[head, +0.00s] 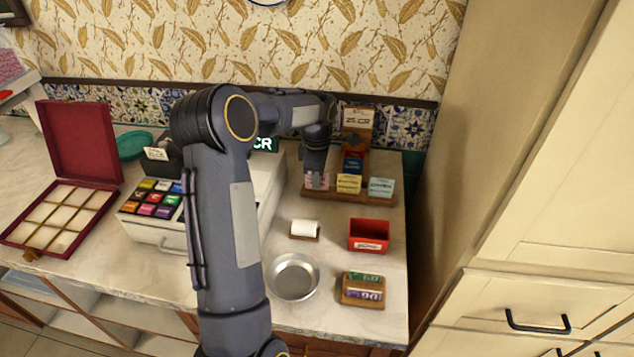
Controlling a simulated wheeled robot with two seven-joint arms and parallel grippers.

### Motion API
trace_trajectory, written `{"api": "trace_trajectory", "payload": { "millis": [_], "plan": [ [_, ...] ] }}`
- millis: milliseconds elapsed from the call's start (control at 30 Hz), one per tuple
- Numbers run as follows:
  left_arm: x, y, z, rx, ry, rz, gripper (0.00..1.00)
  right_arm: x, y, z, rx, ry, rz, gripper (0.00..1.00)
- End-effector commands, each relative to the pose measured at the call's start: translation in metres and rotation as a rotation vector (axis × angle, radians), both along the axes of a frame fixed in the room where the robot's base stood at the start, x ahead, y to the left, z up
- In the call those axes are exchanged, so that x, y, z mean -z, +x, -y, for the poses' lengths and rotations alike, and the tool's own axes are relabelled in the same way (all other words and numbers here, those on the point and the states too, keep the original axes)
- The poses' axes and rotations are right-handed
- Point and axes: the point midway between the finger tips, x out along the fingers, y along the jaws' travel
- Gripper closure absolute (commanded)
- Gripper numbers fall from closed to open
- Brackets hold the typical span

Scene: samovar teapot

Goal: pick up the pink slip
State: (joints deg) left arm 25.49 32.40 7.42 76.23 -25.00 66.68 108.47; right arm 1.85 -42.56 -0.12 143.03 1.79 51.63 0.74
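The pink slip (318,181) stands at the left end of the wooden slip rack (384,198), on the back right of the counter. My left gripper (316,172) points down right at it, and its fingertips overlap the slip in the head view. The hand hides the slip's upper part. I cannot tell whether the fingers are open or shut on it. My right gripper is not in view.
Yellow (348,183), blue (353,162) and pale blue (381,187) slips stand close by in the rack. In front are a paper roll (304,229), a red box (368,235), a metal dish (293,277) and a wooden block holder (362,290). A cash register (163,231) stands left.

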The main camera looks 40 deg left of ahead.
Motion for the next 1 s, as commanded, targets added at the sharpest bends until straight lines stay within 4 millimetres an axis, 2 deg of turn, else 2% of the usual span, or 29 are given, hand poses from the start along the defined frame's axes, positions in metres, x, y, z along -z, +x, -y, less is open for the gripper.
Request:
{"api": "trace_trajectory", "payload": {
  "millis": [100, 433, 567, 667, 800, 867, 1000],
  "plan": [
    [0.0, 0.0, 0.0, 0.0, 0.0, 0.0, 1.0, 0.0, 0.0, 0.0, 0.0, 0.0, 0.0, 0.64],
    [-0.001, 0.0, 0.0, 0.0, 0.0, 0.0, 1.0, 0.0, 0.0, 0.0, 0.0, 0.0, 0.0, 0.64],
    [-0.007, 0.0, 0.0, 0.001, 0.0, 0.001, 1.0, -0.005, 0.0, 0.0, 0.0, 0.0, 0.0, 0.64],
    [-0.017, 0.0, 0.0, 0.001, 0.0, 0.001, 1.0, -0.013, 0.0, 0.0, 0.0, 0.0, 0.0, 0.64],
    [-0.041, 0.0, 0.0, 0.001, 0.001, 0.002, 1.0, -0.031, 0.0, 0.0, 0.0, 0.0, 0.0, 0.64],
    [-0.047, -0.01, 0.002, 0.001, 0.002, 0.001, 1.0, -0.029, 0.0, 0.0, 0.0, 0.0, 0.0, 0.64],
    [-0.075, -0.031, 0.008, 0.0, 0.001, 0.003, 1.0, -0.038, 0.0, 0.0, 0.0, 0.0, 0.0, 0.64]
  ]
}}
